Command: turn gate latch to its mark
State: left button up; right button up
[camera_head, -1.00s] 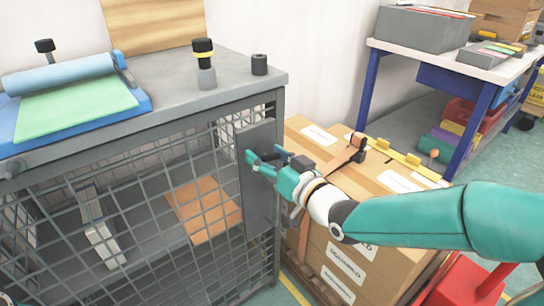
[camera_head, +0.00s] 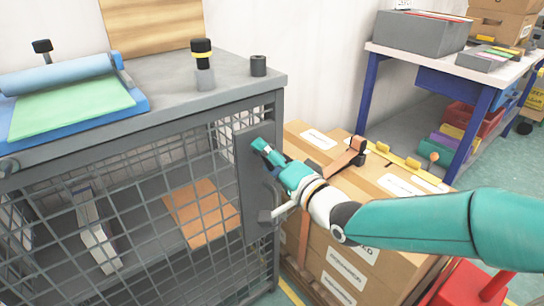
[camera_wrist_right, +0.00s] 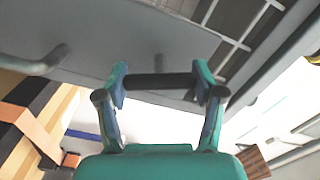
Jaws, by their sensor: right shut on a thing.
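The gate latch is mounted on a grey plate (camera_head: 256,195) at the right edge of the mesh gate (camera_head: 130,215). My right gripper (camera_head: 262,147) is at the upper part of this plate, its fingers turned up and left. In the right wrist view my right gripper (camera_wrist_right: 160,82) is shut on a dark bar (camera_wrist_right: 158,81) that spans between its fingertips; it looks like the latch's turning part. A grey lever handle (camera_head: 277,212) sticks out from the plate below the gripper and also shows in the wrist view (camera_wrist_right: 38,62). I cannot make out the mark. My left gripper is out of view.
Cardboard boxes (camera_head: 345,235) stand close to the right of the cage, under my right arm. On the cage top (camera_head: 165,85) are a blue roller over a green sheet (camera_head: 75,108), a black-capped piece (camera_head: 203,62) and a dark cylinder (camera_head: 258,66).

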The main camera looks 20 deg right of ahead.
jog(key=m, duration=0.3)
jog(key=shift+w+d+m, duration=0.1)
jog(key=shift+d+m, duration=0.2)
jog(key=shift+m, duration=0.1)
jog(key=o, duration=1.2)
jog(key=shift+f, duration=0.1)
jog(key=shift+c, duration=0.2)
jog(key=shift+a, duration=0.15)
jog(key=v, duration=1.2)
